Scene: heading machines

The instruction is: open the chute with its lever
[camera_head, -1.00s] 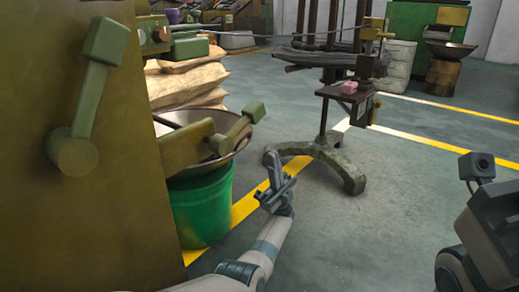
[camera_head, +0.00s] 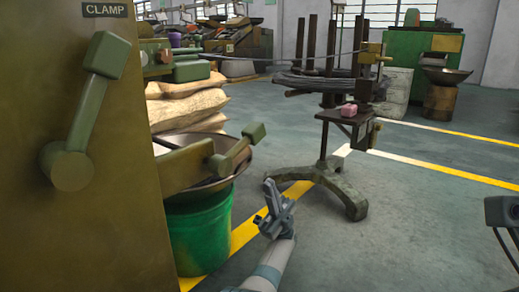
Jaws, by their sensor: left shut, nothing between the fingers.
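The chute (camera_head: 184,168) is an olive-brown trough that sticks out from the side of the machine at the left. A short green lever (camera_head: 238,150) with a block-shaped knob stands at its outer end, tilted up to the right. A larger green lever (camera_head: 87,110) is on the machine's front, under a CLAMP label (camera_head: 105,10). My left gripper (camera_head: 270,203) is shut and empty, pointing up, below and right of the chute lever and apart from it. My right gripper is out of view; only a part of my right arm shows at the right edge.
A wide metal pan (camera_head: 205,185) and a green bucket (camera_head: 200,235) are under the chute. A stand (camera_head: 325,178) with a curved foot and a coil of wire (camera_head: 325,82) is behind my gripper.

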